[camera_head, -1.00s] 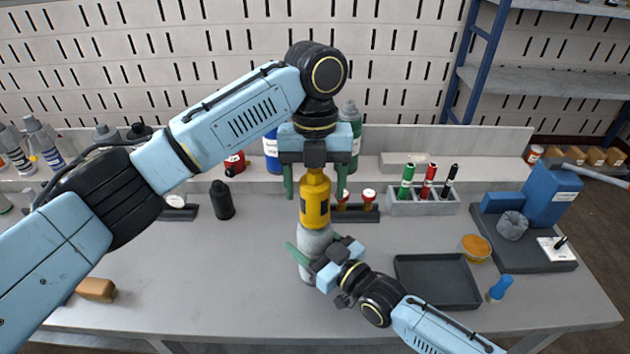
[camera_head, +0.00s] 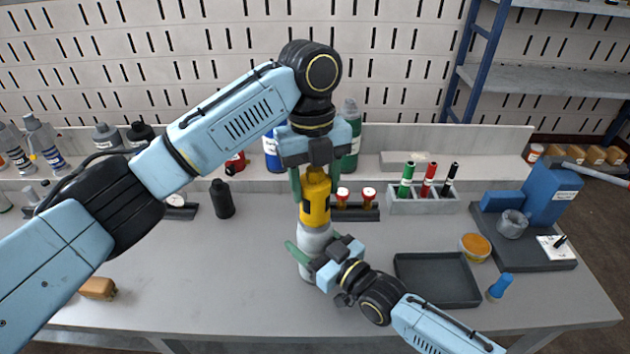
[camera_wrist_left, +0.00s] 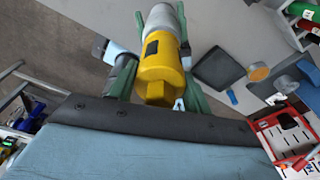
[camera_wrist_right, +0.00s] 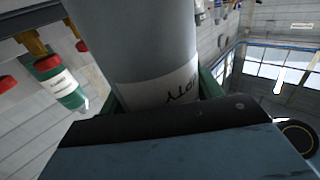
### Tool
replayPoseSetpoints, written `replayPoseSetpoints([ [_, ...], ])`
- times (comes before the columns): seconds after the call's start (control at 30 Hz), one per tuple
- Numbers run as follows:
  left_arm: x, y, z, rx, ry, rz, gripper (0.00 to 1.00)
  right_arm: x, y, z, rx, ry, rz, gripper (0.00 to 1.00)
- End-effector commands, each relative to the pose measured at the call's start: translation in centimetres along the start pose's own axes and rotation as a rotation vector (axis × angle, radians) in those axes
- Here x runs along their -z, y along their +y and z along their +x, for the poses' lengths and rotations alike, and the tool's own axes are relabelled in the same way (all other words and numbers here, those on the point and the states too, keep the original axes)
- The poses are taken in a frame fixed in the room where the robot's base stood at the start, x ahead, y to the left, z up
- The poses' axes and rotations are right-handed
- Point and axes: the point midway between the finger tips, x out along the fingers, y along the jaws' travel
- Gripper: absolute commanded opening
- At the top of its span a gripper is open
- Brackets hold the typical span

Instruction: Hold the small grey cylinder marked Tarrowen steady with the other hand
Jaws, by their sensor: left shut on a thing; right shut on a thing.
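The small grey cylinder (camera_head: 316,238) stands upright on the table. In the right wrist view its grey side (camera_wrist_right: 150,40) fills the middle, with a white label (camera_wrist_right: 165,90) whose handwriting is only partly visible. A yellow fitting with a dark patch (camera_head: 316,200) sits on its top, and also shows in the left wrist view (camera_wrist_left: 155,75). My left gripper (camera_head: 315,190) comes from above, its green fingers shut on the yellow fitting. My right gripper (camera_head: 306,258) is low at the front right, shut around the grey cylinder's side.
A dark tray (camera_head: 437,302) and a blue-capped item (camera_head: 500,287) lie to the right. A marker holder (camera_head: 422,205) and a blue stand (camera_head: 552,190) are beyond. A black bottle (camera_head: 222,200) stands left. The front-left table is mostly clear, with a brown block (camera_head: 98,288).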

Motion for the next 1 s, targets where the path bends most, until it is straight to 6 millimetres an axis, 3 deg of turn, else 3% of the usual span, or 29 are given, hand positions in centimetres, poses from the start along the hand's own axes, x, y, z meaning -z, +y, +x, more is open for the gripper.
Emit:
replayPoseSetpoints([
  [0.2, 0.0, -0.01, -0.04, 0.022, -0.001, -0.172, 0.17, -0.02, -0.02, 0.0, 0.0, 0.0, -0.001, 0.37],
  [0.57, -0.01, -0.02, -0.04, 0.027, -0.001, -0.209, 0.17, -0.02, -0.03, 0.0, 0.0, 0.0, -0.001, 0.37],
  [1.0, -0.02, -0.03, -0.1, 0.086, -0.001, -0.681, 0.17, -0.01, -0.03, 0.0, 0.001, 0.0, -0.001, 0.37],
])
